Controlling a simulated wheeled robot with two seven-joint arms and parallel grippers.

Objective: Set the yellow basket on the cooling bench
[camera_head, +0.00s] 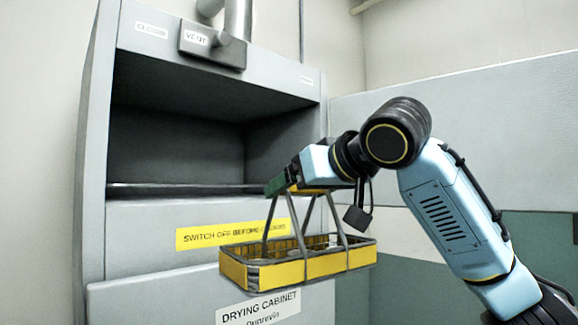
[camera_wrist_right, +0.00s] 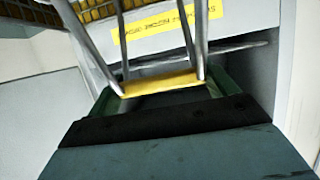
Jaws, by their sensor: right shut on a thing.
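The yellow basket (camera_head: 307,269) hangs from my right gripper (camera_head: 283,184) in the head view, held in the air in front of the drying cabinet. It is a shallow yellow tray with grey metal struts rising to a top handle. My right gripper is shut on the handle. In the right wrist view the yellow handle bar (camera_wrist_right: 161,83) lies between the green fingers of the right gripper (camera_wrist_right: 165,95). The basket hangs nearly level, and something grey is partly visible inside it. My left gripper is not in view. I cannot make out a cooling bench in these views.
The grey drying cabinet (camera_head: 140,262) stands at left with its dark upper opening (camera_head: 175,130) facing me. A yellow warning label (camera_head: 200,237) is on its front, partly behind the basket. A grey and green wall panel (camera_head: 500,110) stands at right.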

